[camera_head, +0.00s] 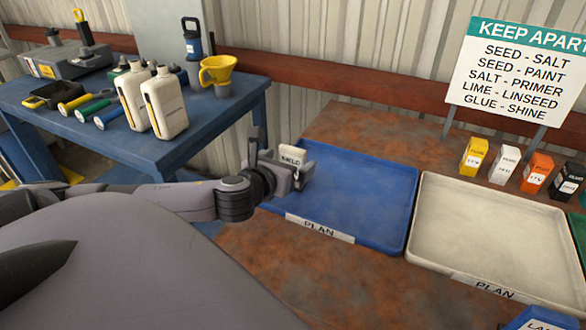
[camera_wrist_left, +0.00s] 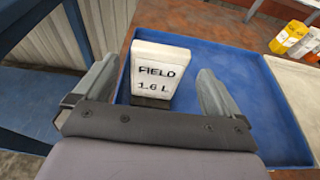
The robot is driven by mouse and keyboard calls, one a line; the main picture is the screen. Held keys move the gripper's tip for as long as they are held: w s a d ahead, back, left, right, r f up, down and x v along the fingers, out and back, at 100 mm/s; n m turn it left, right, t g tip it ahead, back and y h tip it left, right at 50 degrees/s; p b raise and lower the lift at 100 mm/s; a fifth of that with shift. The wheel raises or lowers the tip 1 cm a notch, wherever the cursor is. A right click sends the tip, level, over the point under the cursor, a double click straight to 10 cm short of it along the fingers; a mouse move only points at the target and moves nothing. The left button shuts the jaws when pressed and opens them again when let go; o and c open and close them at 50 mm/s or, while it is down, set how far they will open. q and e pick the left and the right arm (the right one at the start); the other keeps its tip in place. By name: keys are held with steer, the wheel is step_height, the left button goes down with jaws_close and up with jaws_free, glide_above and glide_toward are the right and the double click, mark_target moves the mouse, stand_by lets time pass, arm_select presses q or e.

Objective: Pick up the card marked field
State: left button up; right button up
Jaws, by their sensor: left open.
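The card marked field (camera_wrist_left: 156,77) is a small white block with black text reading "FIELD 1.6 L". It stands upright on a dark foot at the left end of the blue tray (camera_head: 356,197). In the head view the card (camera_head: 291,158) is partly hidden by my left gripper (camera_head: 285,177). My left gripper is open, with one finger on each side of the card. In the left wrist view gaps show between the card and both fingers (camera_wrist_left: 155,95). My right gripper is not in view.
A cream tray (camera_head: 489,232) lies right of the blue one, both with "PLAN" labels. Small cartons (camera_head: 505,164) stand behind it, below a "KEEP APART" sign (camera_head: 519,72).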

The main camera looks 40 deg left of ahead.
mark_target(291, 158)
arm_select(q)
steer(key=shift+x, duration=1.8)
steer(key=shift+c, duration=0.3)
steer(key=c, duration=1)
steer(key=shift+r, duration=0.15)
